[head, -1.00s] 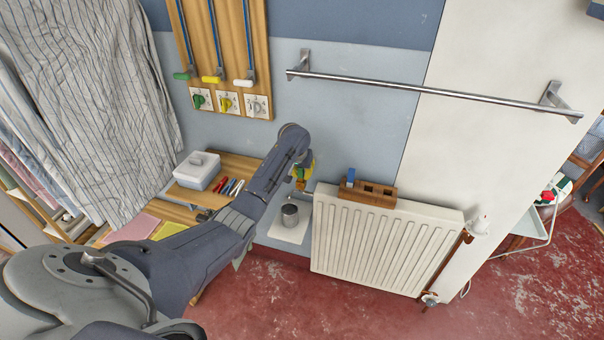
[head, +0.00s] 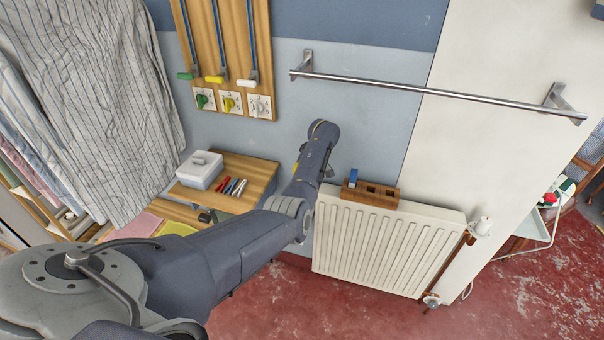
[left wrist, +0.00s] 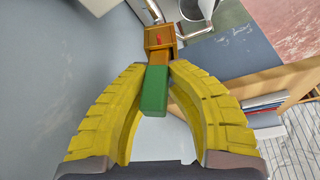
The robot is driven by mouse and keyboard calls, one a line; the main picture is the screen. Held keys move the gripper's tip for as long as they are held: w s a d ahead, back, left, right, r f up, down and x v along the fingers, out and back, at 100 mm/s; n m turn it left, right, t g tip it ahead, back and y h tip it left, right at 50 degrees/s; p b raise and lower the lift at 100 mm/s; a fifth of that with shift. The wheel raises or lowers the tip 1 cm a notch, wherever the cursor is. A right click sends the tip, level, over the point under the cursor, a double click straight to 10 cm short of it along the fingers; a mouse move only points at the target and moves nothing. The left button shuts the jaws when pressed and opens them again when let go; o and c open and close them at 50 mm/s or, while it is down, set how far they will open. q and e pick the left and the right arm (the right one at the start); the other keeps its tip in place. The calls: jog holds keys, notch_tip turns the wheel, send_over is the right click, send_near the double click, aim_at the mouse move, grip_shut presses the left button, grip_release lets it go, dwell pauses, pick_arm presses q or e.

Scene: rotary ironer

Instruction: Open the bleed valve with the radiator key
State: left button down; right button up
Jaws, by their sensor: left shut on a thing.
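My left gripper (left wrist: 155,95) has yellow ribbed fingers, closed on a green block-shaped handle (left wrist: 154,92), which looks like the radiator key's. An orange-brown shaft (left wrist: 158,57) runs from it to a square orange-brown end (left wrist: 160,38) with a small red mark; I cannot tell whether that end is part of the key. In the head view my left arm hides the gripper and key, near the upper left corner of the white radiator (head: 385,245). I cannot make out the bleed valve for certain. My right gripper is out of view.
A wooden block (head: 385,193) with a blue piece (head: 353,177) in one slot stands above the radiator. A metal rail (head: 430,90) crosses the wall over it. A white box (head: 200,170) and pens (head: 232,187) are at the left. A grey cup (left wrist: 195,8) shows in the wrist view.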

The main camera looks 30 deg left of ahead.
pick_arm(q)
jog(key=c, duration=1.7)
grip_release()
jog(key=shift+w+d, duration=0.3)
jog(key=shift+d, duration=0.25)
jog(key=shift+o, duration=1.1)
jog(key=shift+w+d+f, duration=0.1)
jog(key=shift+w, duration=0.05)
jog(key=shift+o, duration=1.1)
jog(key=shift+a, duration=0.2)
